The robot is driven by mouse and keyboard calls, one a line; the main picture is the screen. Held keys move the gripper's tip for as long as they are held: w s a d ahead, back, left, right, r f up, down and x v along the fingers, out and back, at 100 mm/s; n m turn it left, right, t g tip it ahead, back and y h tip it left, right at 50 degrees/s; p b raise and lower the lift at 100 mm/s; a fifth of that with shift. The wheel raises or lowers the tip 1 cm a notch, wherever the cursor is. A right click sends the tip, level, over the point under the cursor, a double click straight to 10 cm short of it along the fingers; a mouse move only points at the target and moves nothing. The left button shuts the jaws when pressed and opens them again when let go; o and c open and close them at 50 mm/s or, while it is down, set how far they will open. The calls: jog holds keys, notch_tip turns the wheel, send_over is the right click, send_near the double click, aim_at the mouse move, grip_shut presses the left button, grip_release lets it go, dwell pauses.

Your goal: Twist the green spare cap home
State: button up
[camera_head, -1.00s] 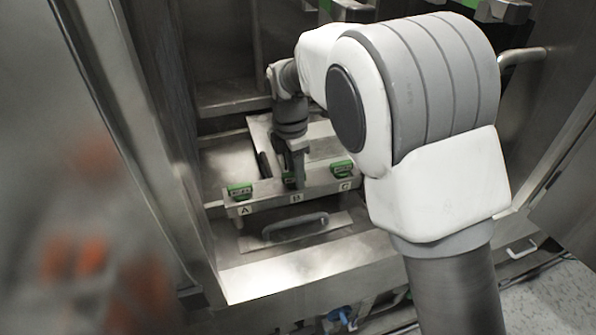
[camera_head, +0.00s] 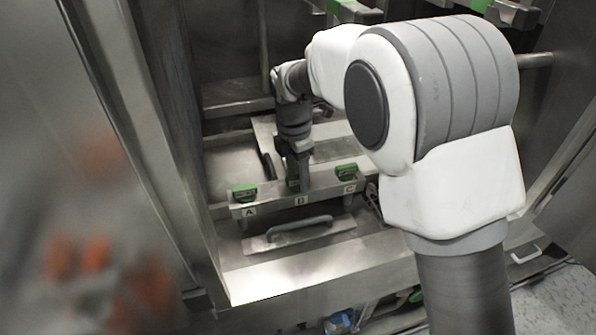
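Three green caps sit along a metal bar marked A, B and C: one at A (camera_head: 245,193), one at B (camera_head: 292,184) and one at C (camera_head: 347,172). The frames do not show which of them is the spare. My gripper (camera_head: 299,183) points down at position B, right at the green cap there. Its fingers hide much of that cap. I cannot tell whether they are closed on it or only beside it.
A metal plate with a grey handle (camera_head: 300,229) lies in front of the bar. The metal washer walls stand close on both sides. A door handle (camera_head: 535,60) is at the upper right. More green parts (camera_head: 352,8) show at the top edge.

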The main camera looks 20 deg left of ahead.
jog(key=shift+s+a+r+p, duration=0.1)
jog(key=shift+s+r+p, duration=0.15)
jog(key=shift+p, duration=0.3)
jog(key=shift+w+r+p, duration=0.2)
jog(key=shift+r+p, duration=1.65)
jog(key=shift+r, duration=0.75)
jog(key=shift+r, duration=0.1)
